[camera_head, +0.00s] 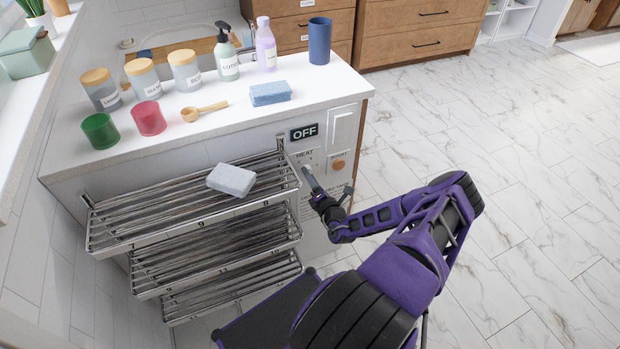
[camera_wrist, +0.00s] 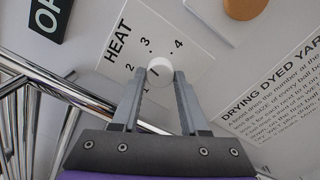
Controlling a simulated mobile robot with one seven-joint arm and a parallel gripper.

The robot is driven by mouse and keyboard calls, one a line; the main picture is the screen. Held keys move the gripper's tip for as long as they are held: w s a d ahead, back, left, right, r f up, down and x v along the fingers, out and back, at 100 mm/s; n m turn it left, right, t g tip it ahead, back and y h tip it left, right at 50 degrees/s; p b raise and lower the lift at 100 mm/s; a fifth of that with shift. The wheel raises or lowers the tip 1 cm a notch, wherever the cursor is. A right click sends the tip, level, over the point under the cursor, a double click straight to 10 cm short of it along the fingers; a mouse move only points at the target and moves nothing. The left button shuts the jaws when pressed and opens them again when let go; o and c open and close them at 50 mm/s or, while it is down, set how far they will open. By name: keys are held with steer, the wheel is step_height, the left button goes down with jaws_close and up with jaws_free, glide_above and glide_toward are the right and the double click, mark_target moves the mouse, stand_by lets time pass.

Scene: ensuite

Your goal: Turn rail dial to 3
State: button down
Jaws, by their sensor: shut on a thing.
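The rail dial (camera_wrist: 160,70) is a small round white knob on the pale panel, under the word HEAT, with the numbers 1 to 4 printed around it. In the wrist view my gripper (camera_wrist: 160,82) has one finger on each side of the dial and is shut on it. A small dark mark shows below the knob between the fingers; I cannot tell which number the dial points to. In the head view my gripper (camera_head: 307,171) reaches the panel just below the HEAT label, and its fingers hide most of the dial.
A black OFF sign (camera_head: 304,132) is above the dial and a round wooden knob (camera_head: 338,165) is right of it. Chrome rail racks (camera_head: 130,238) stick out at left, with a pale sponge (camera_head: 231,180) on top. Bottles and jars stand on the counter (camera_head: 345,85).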

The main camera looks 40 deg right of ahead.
steer(key=shift+m, duration=1.8)
steer(key=shift+c, duration=2.1)
jaws_free()
steer(key=v, duration=1.7)
steer(key=shift+s+a+p, duration=0.15)
steer(key=shift+s+p, duration=0.05)
steer(key=shift+p, duration=0.25)
steer(key=shift+r, duration=0.1)
